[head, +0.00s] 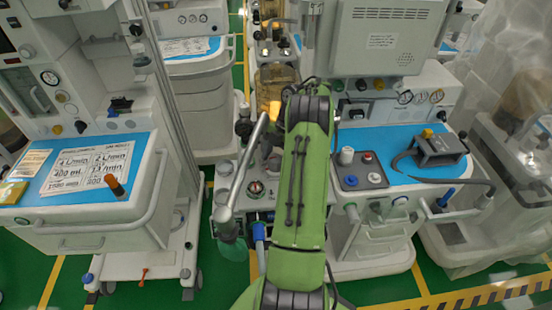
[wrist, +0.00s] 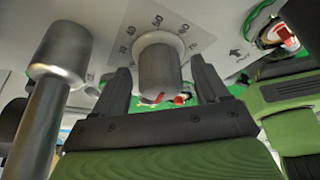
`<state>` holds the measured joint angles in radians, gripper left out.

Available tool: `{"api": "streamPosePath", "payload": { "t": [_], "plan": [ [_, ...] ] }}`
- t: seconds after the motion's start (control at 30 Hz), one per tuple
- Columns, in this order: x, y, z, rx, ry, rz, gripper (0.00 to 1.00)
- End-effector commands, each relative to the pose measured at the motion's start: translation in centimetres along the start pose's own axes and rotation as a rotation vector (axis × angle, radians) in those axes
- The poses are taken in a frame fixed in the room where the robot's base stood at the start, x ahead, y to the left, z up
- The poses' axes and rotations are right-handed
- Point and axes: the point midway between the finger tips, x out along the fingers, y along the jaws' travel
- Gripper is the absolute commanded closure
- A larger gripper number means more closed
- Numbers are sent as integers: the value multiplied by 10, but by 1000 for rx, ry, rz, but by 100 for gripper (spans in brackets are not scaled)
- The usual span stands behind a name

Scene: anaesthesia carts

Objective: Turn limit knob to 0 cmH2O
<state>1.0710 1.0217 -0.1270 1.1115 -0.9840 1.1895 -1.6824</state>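In the wrist view the limit knob (wrist: 158,72) is a grey, ribbed cylinder on a pale plate. My gripper (wrist: 163,85) is open, with one dark finger on each side of the knob. Narrow gaps seem to show between fingers and knob. In the head view my green arm hides the gripper and the knob.
A metal post with a thick cap (wrist: 62,50) stands close left of my gripper. A red-and-white round part (wrist: 278,32) is at upper right.

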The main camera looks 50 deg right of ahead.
Motion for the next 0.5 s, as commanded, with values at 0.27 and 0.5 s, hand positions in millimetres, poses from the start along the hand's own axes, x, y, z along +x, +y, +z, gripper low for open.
{"api": "streamPosePath", "payload": {
  "t": [0.27, 0.5],
  "plan": [
    [-6, 0, 0, 0, 1, -1, 26],
    [-58, 0, -1, 1, 1, 4, 26]
  ]
}}
